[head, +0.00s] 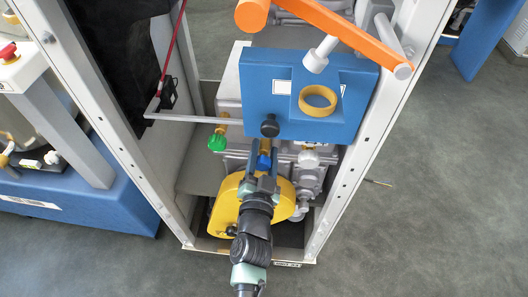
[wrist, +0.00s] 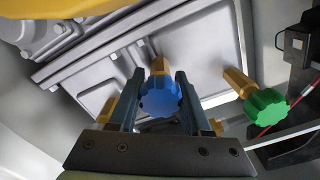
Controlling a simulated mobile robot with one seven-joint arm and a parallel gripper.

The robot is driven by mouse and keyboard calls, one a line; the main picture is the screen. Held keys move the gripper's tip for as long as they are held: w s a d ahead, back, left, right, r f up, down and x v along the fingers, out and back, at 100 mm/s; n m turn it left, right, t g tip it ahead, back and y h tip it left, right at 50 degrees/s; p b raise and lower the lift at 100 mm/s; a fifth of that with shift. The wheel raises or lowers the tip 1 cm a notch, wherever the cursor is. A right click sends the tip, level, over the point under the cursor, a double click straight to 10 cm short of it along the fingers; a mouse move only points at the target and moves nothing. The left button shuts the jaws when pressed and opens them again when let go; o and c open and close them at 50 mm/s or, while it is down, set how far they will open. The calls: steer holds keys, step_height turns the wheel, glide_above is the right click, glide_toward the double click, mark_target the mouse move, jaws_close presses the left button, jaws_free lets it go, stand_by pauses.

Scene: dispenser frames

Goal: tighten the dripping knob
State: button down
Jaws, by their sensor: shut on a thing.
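A blue knob (wrist: 160,100) on a brass stem sits on the grey metal body of the dispenser. It also shows in the head view (head: 263,162). My gripper (wrist: 157,88) is shut on the blue knob, with one finger on each side of it; in the head view my gripper (head: 264,154) reaches the knob from below. A green knob (wrist: 266,106) on a brass valve stands apart to the right in the wrist view, and to the left of my gripper in the head view (head: 217,142). I cannot see a drip at either knob.
An orange bar (head: 345,40) is higher up. White frame posts (head: 372,150) stand at both sides. A yellow housing (head: 225,207) is beside my wrist.

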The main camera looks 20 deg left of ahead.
steer(key=shift+m, duration=0.5)
steer(key=shift+c, duration=1.8)
jaws_free()
steer(key=v, duration=1.3)
